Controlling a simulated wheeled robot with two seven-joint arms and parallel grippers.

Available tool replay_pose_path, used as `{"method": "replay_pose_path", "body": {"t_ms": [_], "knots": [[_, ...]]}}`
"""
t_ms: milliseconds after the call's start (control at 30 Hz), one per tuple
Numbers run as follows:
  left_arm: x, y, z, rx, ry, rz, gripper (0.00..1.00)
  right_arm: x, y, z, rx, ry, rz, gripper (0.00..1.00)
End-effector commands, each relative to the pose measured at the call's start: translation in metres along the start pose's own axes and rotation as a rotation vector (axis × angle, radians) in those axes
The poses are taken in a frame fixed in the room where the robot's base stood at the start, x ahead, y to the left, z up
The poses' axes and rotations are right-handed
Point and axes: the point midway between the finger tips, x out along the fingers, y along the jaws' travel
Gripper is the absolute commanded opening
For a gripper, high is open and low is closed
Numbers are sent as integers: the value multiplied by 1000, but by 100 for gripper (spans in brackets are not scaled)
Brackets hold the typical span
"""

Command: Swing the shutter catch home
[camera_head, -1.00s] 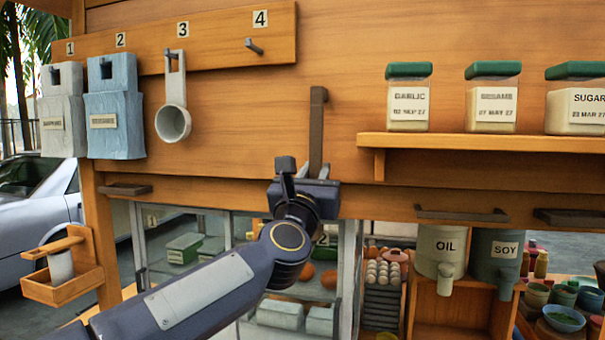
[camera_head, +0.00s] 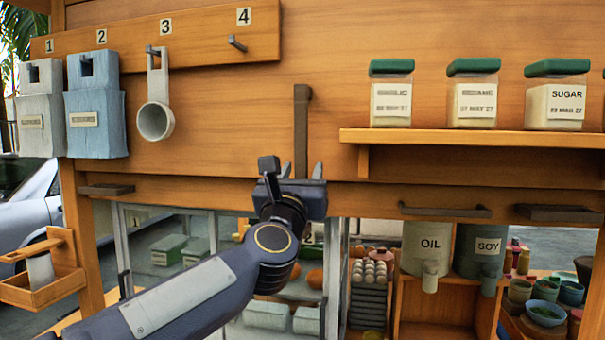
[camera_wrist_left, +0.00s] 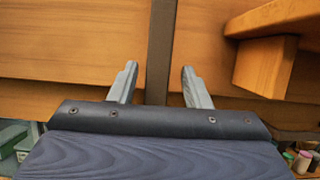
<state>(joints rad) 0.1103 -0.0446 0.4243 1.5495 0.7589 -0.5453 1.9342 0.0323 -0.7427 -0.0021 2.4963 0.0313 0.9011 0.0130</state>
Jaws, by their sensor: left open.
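The shutter catch (camera_head: 302,130) is a dark brown bar standing upright on the wooden shutter board (camera_head: 230,130), with a small bent top end. My left gripper (camera_head: 293,172) is at the lower part of the catch, fingers pointing up at the board. In the left wrist view the catch (camera_wrist_left: 161,45) runs down between the two open fingers of the gripper (camera_wrist_left: 159,72), with a gap on each side. The catch's lower end is hidden behind my gripper. My right gripper is not in view.
A shelf (camera_head: 470,137) with green-lidded jars stands right of the catch; its bracket (camera_wrist_left: 265,65) is close to my right finger. A hook rail (camera_head: 200,50) with two pouches and a ladle is at upper left. Dark handles (camera_head: 445,211) are on the lower board.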

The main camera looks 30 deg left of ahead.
Motion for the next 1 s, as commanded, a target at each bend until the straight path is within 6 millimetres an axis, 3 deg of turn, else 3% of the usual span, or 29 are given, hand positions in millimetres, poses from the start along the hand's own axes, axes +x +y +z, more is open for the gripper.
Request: {"method": "replay_pose_path", "body": {"t_ms": [200, 400, 1000], "knots": [[-41, 0, -3, -1, -4, -1, 44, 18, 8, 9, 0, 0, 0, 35], [-63, 0, -1, -2, -2, 1, 44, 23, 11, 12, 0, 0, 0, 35], [-68, -1, -1, 9, 1, -5, 44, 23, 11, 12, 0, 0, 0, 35]]}}
